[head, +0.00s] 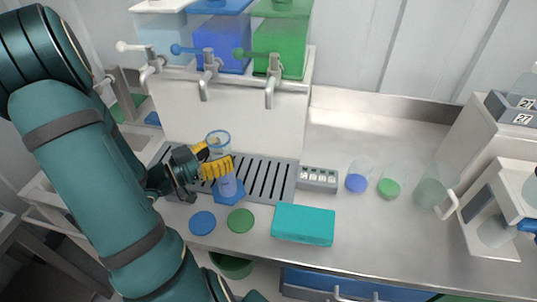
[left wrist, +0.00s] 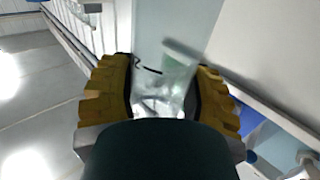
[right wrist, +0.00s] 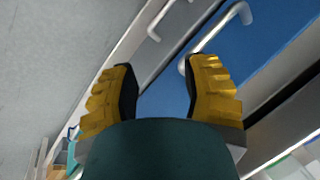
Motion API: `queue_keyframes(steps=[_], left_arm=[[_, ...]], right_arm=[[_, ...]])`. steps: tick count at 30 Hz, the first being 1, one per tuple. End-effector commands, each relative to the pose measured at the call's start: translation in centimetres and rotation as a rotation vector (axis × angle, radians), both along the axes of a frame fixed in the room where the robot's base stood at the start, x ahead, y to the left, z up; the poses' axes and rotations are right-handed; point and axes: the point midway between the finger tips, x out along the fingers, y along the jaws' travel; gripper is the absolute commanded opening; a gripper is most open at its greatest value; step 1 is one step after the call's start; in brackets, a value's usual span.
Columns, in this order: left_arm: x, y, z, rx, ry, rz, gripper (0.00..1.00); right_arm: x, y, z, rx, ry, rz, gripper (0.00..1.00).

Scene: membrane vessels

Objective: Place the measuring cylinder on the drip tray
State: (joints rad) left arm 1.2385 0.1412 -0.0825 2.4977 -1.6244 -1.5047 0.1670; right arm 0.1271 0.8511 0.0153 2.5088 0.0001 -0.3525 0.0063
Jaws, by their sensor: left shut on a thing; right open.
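The measuring cylinder (head: 218,139) is clear with a blue rim and a blue six-sided base (head: 229,193). My left gripper (head: 216,166) is shut on its middle and holds it roughly upright. In the left wrist view the clear cylinder (left wrist: 168,85) lies between the yellow fingers of the gripper (left wrist: 162,95). The drip tray (head: 270,180) is a grey slotted plate below the taps. The base overlaps the tray's front part in the head view; I cannot tell whether it touches. My right gripper (right wrist: 163,82) is open and empty, facing blue drawers.
Three coloured tanks (head: 221,40) with taps (head: 271,88) stand behind the tray. The back right bench is clear.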

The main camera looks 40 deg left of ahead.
Motion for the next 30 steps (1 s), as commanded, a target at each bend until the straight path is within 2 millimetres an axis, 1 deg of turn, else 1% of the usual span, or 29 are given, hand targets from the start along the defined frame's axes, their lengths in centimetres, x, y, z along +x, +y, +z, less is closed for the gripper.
queue_keyframes(steps=[1, 6, 9, 13, 15, 20, 24, 25, 27, 30], left_arm=[[1.3, -0.5, 0.0, -0.001, -0.003, -0.007, 0.09], [5.3, -1.7, -0.1, -0.001, -0.002, -0.006, 0.09], [7.5, -2.4, 0.0, -0.003, -0.002, -0.006, 0.09], [9.9, -2.9, 0.0, 0.000, -0.001, -0.002, 0.09], [10.7, -3.2, 0.0, -0.002, -0.002, -0.002, 0.09], [11.6, -3.4, 0.0, -0.001, -0.001, 0.000, 0.09], [12.8, -3.8, 0.0, -0.001, -0.001, -0.002, 0.09], [13.0, -3.8, -0.4, -0.003, 0.000, -0.001, 0.09], [12.8, -3.7, -1.9, -0.005, 0.004, 0.002, 0.09], [12.8, -3.7, -3.3, -0.005, 0.002, 0.001, 0.09]], right_arm=[[0.0, 0.0, -0.2, 0.000, 0.001, 0.000, 0.47], [-0.1, 0.0, -0.5, 0.001, 0.002, 0.002, 0.47], [-0.2, 0.0, -0.7, 0.001, 0.004, 0.004, 0.47], [-0.3, 0.0, -0.9, 0.002, 0.006, 0.004, 0.47], [-0.3, 0.0, -0.9, 0.002, 0.007, 0.005, 0.47], [-0.3, 0.1, -1.0, 0.002, 0.007, 0.006, 0.47], [-0.3, 0.1, -1.1, 0.002, 0.008, 0.006, 0.47], [-0.3, 0.1, -1.3, 0.002, 0.008, 0.006, 0.47], [-0.3, 0.1, -1.8, 0.002, 0.006, 0.006, 0.47], [-0.2, 0.0, -2.3, 0.001, 0.003, 0.005, 0.47]])
